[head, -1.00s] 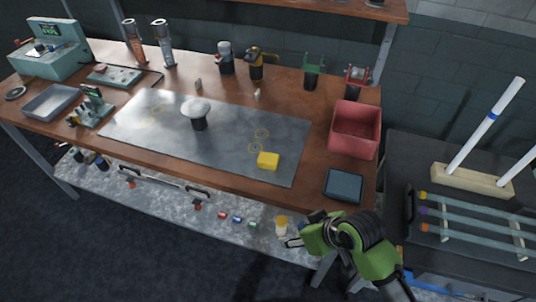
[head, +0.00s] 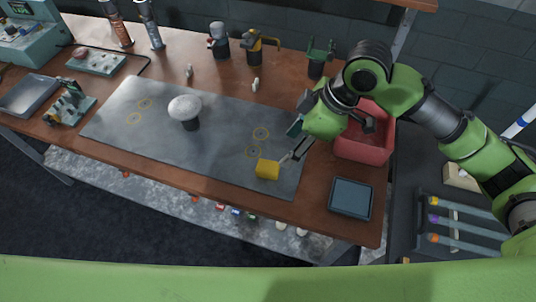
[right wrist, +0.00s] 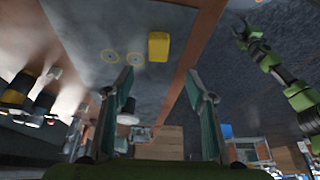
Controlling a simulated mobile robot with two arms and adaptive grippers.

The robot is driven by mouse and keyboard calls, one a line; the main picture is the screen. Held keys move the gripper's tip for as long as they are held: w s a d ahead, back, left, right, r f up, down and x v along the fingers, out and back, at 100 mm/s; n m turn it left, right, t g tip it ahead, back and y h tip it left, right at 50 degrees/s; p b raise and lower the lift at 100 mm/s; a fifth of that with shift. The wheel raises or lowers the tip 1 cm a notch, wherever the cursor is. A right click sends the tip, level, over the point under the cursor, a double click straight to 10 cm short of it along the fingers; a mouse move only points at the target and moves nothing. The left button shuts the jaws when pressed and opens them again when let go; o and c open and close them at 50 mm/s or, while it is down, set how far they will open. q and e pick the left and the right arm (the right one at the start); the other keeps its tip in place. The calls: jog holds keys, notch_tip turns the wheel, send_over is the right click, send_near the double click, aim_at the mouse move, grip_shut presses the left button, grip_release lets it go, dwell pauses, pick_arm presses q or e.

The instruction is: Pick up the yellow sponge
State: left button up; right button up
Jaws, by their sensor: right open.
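The yellow sponge (head: 267,169) lies on the grey metal mat (head: 140,140) near its front right edge. In the right wrist view the sponge (right wrist: 158,46) lies ahead of the fingers, between their lines and apart from them. My right gripper (head: 290,155) is open and empty, just to the right of the sponge in the head view, its fingers pointing toward it. In the right wrist view its two fingers (right wrist: 158,82) are spread wide. I cannot tell the exact height of the fingertips over the mat.
A red bin (head: 368,150) stands behind my right gripper, partly hidden by my arm. A dark blue tray (head: 350,198) lies at the front right of the workbench. A white-topped, mushroom-shaped thing (head: 185,107) stands mid-mat. The mat around the sponge is clear.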

jog(key=p, duration=0.1)
send_over(269, 166)
jog(key=s+d, duration=0.1)
jog(key=d, duration=0.2)
jog(key=f, duration=0.6)
jog(key=shift+s+a+f, duration=0.1)
jog(key=shift+a+f, duration=0.05)
jog(key=shift+a, duration=0.05)
jog(key=shift+a+f, duration=0.1)
jog(key=shift+f, duration=0.25)
jog(key=shift+a+f+p, duration=0.2)
jog(key=shift+f+p, duration=0.2)
jog(key=shift+f, duration=0.05)
jog(key=x, duration=0.1)
jog(key=p+x, duration=0.1)
jog(key=x, duration=0.1)
jog(key=shift+w+a+f, duration=0.15)
jog(key=shift+w+f, duration=0.1)
jog(key=shift+w, duration=0.05)
jog(key=shift+w+a+f, duration=0.1)
jog(key=shift+a+f, duration=0.05)
jog(key=shift+f, duration=0.3)
pick_arm(q)
jog(key=r, duration=0.1)
jog(key=s+r, duration=0.1)
jog(key=r, duration=0.1)
jog(key=shift+s+a, duration=0.1)
jog(key=shift+a, duration=0.05)
pick_arm(e)
jog(key=c, duration=1)
